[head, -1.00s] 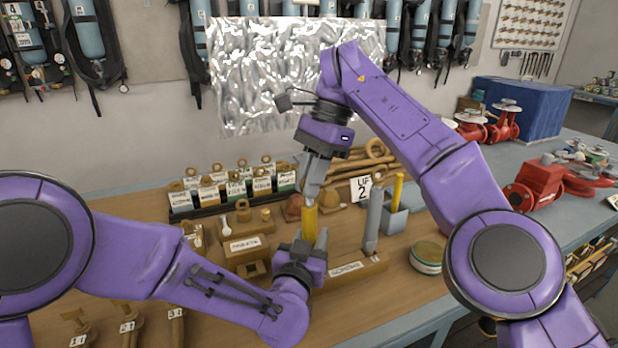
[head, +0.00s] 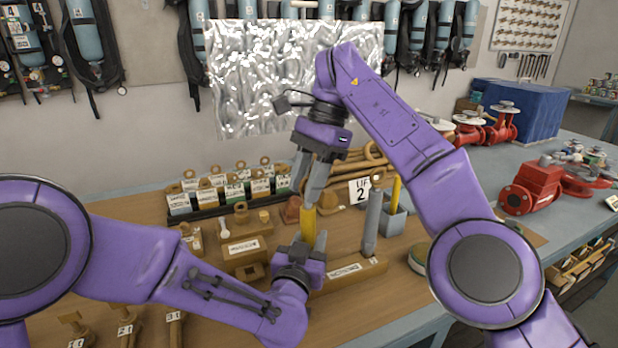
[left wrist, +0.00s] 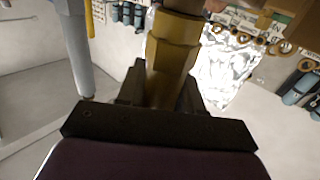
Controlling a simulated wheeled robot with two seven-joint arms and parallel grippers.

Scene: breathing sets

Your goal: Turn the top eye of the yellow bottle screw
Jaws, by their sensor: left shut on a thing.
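The yellow bottle screw (head: 308,222) stands roughly upright above the bench, in the middle of the head view. My left gripper (head: 309,243) is shut on its body from below. In the left wrist view the yellow body (left wrist: 168,60) rises between the left fingers, and its upper end runs out of the picture. My right gripper (head: 307,188) is directly above the bottle screw, pointing down, with its two fingers spread apart. The top eye is not clearly visible at the right fingertips. I cannot tell whether the fingers touch it.
A grey post (head: 372,222) stands in a labelled wooden block (head: 350,272) just right of the left gripper. A grey holder (head: 393,220) with a yellow rod is behind it. Labelled blocks (head: 235,190) line the back. A round tin (head: 419,256) sits at right.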

